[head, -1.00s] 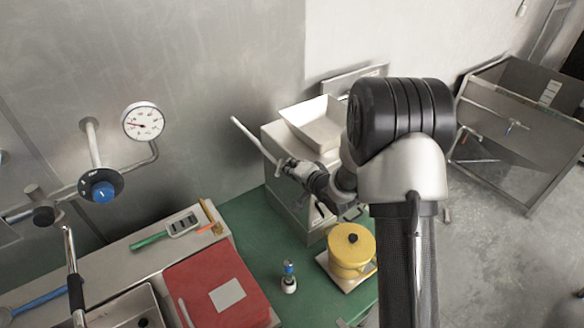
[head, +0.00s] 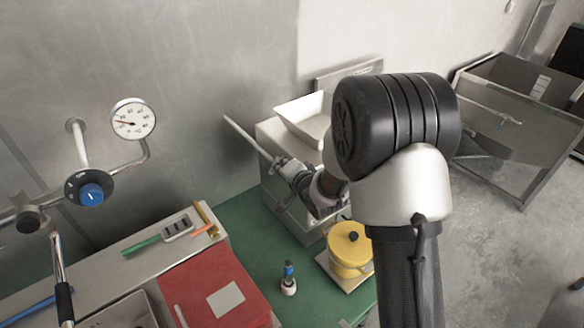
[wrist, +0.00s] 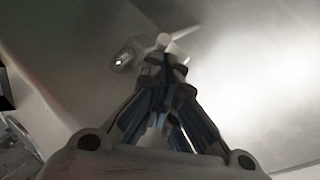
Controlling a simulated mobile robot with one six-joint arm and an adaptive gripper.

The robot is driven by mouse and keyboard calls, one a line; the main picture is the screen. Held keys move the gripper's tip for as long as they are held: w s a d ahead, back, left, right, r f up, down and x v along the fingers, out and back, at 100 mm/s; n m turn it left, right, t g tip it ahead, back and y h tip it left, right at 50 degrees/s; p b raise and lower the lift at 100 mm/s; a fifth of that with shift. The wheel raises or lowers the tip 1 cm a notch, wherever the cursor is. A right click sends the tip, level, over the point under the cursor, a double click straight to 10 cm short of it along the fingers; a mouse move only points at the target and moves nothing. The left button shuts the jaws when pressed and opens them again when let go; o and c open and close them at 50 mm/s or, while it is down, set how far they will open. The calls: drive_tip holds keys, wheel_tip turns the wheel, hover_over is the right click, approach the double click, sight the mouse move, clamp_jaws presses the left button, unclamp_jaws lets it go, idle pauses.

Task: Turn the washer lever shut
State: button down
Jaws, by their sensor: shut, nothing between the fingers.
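A pale rod-like lever (head: 243,134) sticks out up and left from the left side of the boxy metal machine (head: 275,190) at the back of the green surface. I take it for the washer lever, but cannot be sure. My gripper (head: 279,162) is at the lever's lower right end, beside the machine. In the wrist view my gripper (wrist: 165,62) is shut with nothing held. A pale rounded end (wrist: 163,41) shows just past the fingertips, and a small metal fitting (wrist: 122,60) lies left of them. I cannot tell whether the fingers touch the lever.
A tray-like hopper (head: 305,118) tops the machine. A yellow pot (head: 350,250) stands in front of it, and a small bottle (head: 289,280) nearer. A red folder-like item (head: 205,285), a gauge (head: 133,118) and a blue knob (head: 91,194) are to the left. Green surface is clear around the bottle.

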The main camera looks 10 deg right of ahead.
drive_tip(key=shift+w+a+b, duration=0.15)
drive_tip(key=shift+a+b, duration=0.6)
drive_tip(key=shift+a, duration=0.15)
drive_tip(key=shift+w+a+b, duration=0.1)
drive_tip(key=shift+a+b, duration=0.65)
drive_tip(key=shift+a, duration=0.15)
drive_tip(key=shift+w+a, duration=0.1)
drive_tip(key=shift+a, duration=0.05)
drive_tip(key=shift+w+d, duration=0.3)
drive_tip(key=shift+d, duration=0.5)
